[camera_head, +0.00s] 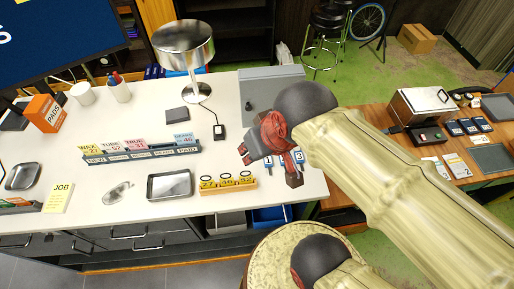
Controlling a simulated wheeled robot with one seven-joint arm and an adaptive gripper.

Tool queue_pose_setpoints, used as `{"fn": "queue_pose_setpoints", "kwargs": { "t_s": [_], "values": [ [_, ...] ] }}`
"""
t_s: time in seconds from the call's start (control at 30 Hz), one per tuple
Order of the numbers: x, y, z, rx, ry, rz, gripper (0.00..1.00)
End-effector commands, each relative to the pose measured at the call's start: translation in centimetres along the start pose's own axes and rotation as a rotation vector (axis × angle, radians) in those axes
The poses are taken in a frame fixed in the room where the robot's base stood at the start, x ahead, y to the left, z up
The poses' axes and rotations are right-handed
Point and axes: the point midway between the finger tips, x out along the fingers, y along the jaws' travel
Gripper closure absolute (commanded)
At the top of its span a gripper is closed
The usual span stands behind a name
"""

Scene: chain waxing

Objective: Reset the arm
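My arm reaches in from the lower right of the head view. My gripper (270,166) hangs above the right end of the white counter (222,126). The wrist hides part of the counter's right edge.
On the counter stand a chrome lamp (184,46), a grey box (270,85), a card rack (142,154), a metal tray (170,185) and a yellow numbered block (228,184). A wooden bench (370,150) with a metal case (421,105) stands at right.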

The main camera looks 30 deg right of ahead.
Motion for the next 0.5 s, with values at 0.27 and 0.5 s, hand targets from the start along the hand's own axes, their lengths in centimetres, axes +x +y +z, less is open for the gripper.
{"fn": "queue_pose_setpoints", "kwargs": {
  "t_s": [0.27,0.5],
  "values": [
    [-0.54,0.45,0.09,-0.050,0.031,0.023,0.77],
    [-0.22,0.45,0.24,-0.048,0.031,0.022,0.77]
  ]
}}
